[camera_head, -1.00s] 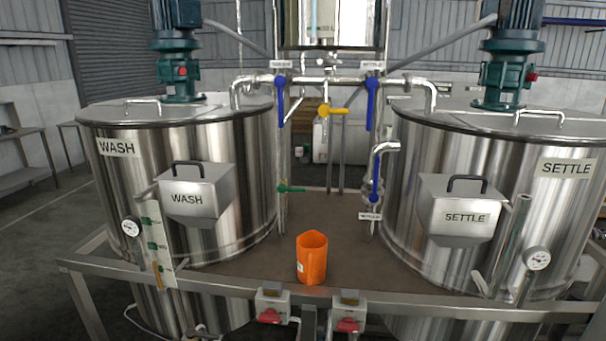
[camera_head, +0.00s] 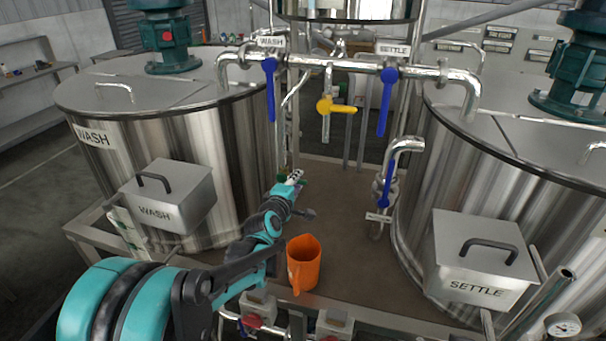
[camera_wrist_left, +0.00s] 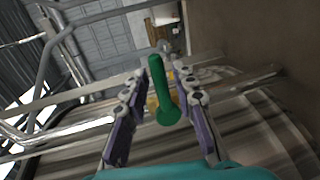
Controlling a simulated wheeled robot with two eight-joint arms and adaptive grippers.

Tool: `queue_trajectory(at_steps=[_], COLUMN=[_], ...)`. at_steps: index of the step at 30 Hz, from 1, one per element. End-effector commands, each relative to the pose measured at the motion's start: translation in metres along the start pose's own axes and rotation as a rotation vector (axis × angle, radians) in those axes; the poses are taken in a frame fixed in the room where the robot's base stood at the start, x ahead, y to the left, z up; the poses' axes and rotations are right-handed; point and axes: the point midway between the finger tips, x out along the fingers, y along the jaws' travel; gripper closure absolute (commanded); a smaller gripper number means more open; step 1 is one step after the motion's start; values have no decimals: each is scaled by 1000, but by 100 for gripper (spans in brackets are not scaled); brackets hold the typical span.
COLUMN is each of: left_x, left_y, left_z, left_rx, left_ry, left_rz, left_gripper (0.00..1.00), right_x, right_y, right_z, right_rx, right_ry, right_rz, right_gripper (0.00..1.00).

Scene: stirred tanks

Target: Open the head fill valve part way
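A green lever handle (camera_wrist_left: 162,92) shows in the left wrist view. It stands between the two fingers of my left gripper (camera_wrist_left: 160,73), with gaps on both sides. The fingers are apart and not closed on it. In the head view my left gripper (camera_head: 292,178) is at the thin vertical pipe beside the WASH tank and hides most of the green handle. No label on this valve is readable. A yellow valve handle (camera_head: 335,106) hangs below the cross pipe, and blue handles (camera_head: 270,90) (camera_head: 387,102) sit under the WASH and SETTLE labels. My right gripper is not in view.
The WASH tank (camera_head: 190,130) stands at left and the SETTLE tank (camera_head: 510,185) at right. An orange jug (camera_head: 304,265) stands on the brown deck (camera_head: 345,210), close to my left forearm. Another blue-handled valve (camera_head: 387,185) is beside the SETTLE tank.

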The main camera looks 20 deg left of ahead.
Motion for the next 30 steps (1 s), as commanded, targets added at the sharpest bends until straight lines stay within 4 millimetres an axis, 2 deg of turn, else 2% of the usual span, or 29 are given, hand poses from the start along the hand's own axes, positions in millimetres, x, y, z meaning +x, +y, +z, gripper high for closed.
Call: queue_trajectory(at_steps=[3, 7, 12, 18, 20, 21, 22, 30], left_x=[21, 36, 43, 43, 43, 43, 43, 43], left_y=[-1, 0, 0, 0, 0, 0, 0, 0], left_z=[1, 1, 1, 1, 1, 1, 1, 0], left_rx=[2, 2, 3, 3, 3, 3, 3, 3], left_ry=[-1, -1, -1, -1, -1, -1, -1, -1], left_rz=[0, 0, -1, -1, -1, -1, -1, -1], left_gripper=[73, 73, 73, 73, 86, 97, 100, 100], right_x=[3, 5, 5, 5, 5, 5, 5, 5], right_y=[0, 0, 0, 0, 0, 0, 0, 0], right_z=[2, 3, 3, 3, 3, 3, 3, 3], right_rx=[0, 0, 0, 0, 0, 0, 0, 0], right_ry=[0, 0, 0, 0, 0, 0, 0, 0], right_rz=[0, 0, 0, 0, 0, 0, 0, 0], right_gripper=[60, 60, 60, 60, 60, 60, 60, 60])
